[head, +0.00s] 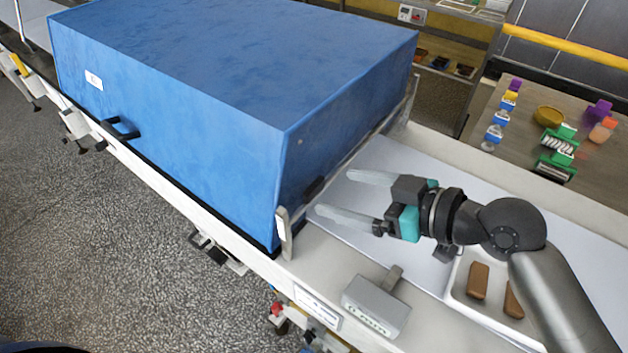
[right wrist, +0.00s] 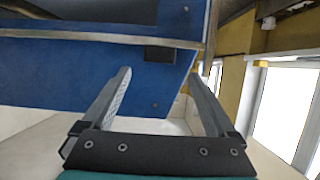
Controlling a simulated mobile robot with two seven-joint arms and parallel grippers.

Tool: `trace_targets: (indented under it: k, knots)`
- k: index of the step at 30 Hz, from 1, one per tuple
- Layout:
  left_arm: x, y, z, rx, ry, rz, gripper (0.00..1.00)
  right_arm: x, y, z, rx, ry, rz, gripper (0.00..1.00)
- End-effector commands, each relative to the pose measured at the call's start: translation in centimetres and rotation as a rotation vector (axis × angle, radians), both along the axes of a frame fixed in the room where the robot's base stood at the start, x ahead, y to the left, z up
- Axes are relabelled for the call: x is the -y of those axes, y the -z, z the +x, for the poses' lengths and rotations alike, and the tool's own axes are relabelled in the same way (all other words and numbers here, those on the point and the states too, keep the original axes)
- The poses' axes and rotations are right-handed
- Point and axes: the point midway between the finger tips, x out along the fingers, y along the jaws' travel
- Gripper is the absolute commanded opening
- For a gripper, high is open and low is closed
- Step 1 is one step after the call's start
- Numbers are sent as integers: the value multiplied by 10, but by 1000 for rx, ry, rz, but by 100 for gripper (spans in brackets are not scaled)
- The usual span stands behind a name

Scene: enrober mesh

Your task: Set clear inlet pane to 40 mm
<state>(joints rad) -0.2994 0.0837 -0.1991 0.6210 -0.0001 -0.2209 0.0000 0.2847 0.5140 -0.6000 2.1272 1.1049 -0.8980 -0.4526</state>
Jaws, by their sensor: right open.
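The clear inlet pane is hard to make out. A thin, see-through edge (head: 404,112) runs along the inlet end of the blue hood (head: 190,110), and I cannot tell its gap height. A dark block (head: 313,188) sits low on that end; a dark block also shows in the right wrist view (right wrist: 174,54), below a thin rail (right wrist: 80,38). My right gripper (head: 335,194) is open and empty, its fingers pointing at the hood's inlet end, a little apart from it. In the right wrist view its fingers (right wrist: 158,76) frame the blue end face. My left gripper is not in view.
A grey block with a handle (head: 376,306) stands on the near edge of the line. A white tray (head: 462,268) with brown bars lies under my right arm. A pale upright bracket (head: 284,232) stands at the hood's near corner. A side table (head: 520,105) holds small coloured items.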

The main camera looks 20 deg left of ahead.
Motion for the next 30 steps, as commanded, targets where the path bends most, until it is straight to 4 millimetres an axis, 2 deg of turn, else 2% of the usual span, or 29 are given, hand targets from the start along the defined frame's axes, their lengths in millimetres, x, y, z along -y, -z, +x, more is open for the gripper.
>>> trace_targets:
  k: [6,12,18,26,30]
  knots:
    - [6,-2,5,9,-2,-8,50,-32,13,12,-1,1,2,92]
    - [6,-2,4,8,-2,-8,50,-52,23,19,-1,2,1,92]
    - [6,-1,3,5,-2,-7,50,-61,27,22,1,1,-2,92]
    - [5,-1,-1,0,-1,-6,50,-61,28,22,1,1,-2,92]
    - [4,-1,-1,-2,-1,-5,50,-61,28,23,1,1,-1,79]
